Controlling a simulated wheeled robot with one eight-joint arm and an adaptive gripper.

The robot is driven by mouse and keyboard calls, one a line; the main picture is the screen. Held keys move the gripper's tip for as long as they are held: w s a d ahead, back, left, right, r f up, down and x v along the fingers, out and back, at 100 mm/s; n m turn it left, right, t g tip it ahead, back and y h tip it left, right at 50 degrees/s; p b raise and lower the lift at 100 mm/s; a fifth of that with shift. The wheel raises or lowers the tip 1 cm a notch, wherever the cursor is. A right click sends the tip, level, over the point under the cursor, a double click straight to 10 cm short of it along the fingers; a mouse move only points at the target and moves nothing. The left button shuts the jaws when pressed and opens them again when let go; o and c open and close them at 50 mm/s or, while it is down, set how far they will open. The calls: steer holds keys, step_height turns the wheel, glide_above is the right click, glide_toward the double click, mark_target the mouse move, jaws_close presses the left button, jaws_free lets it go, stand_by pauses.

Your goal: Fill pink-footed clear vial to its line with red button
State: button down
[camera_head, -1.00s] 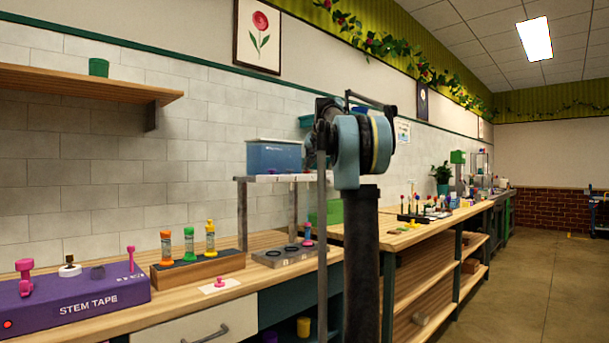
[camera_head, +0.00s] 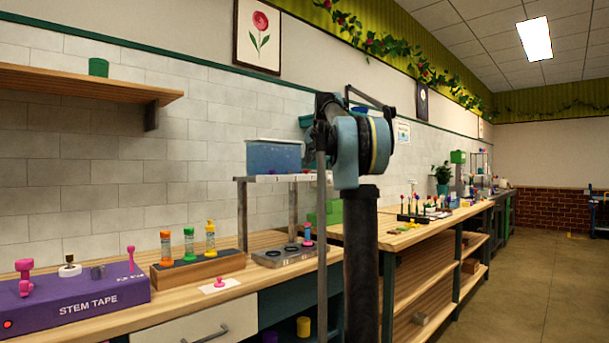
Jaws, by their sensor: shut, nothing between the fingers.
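No vial can be surely told as the pink-footed clear one. A small vial-like piece (camera_head: 307,232) with blue and pink-red parts stands at the right of the grey dispenser base (camera_head: 283,257), under a raised shelf. It is too small to make out a fill line. A red round spot (camera_head: 7,324) shows on the front of the purple STEM TAPE box (camera_head: 75,300); I cannot tell whether it is the button. My arm stands upright at the middle of the view, and my gripper is out of view.
A translucent blue tank (camera_head: 273,157) sits on the raised shelf. A wooden rack (camera_head: 197,270) holds orange, green and yellow capped vials on the bench. A pink knob on a white card (camera_head: 219,286) lies in front. A second bench (camera_head: 400,240) and open floor (camera_head: 530,260) are at right.

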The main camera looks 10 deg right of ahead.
stand_by(0.3)
steer(key=shift+r, duration=2.5)
steer(key=shift+s, duration=0.1)
steer(key=s+a+f+n+g+h, duration=0.1)
steer(key=s+f+n+g, duration=0.5)
steer(key=s+f, duration=5)
step_height(320, 180, down, 3)
steer(key=shift+s+a+f+n+g+h, duration=0.2)
steer(key=shift+a+n+g+h, duration=0.2)
steer(key=shift+h, duration=0.1)
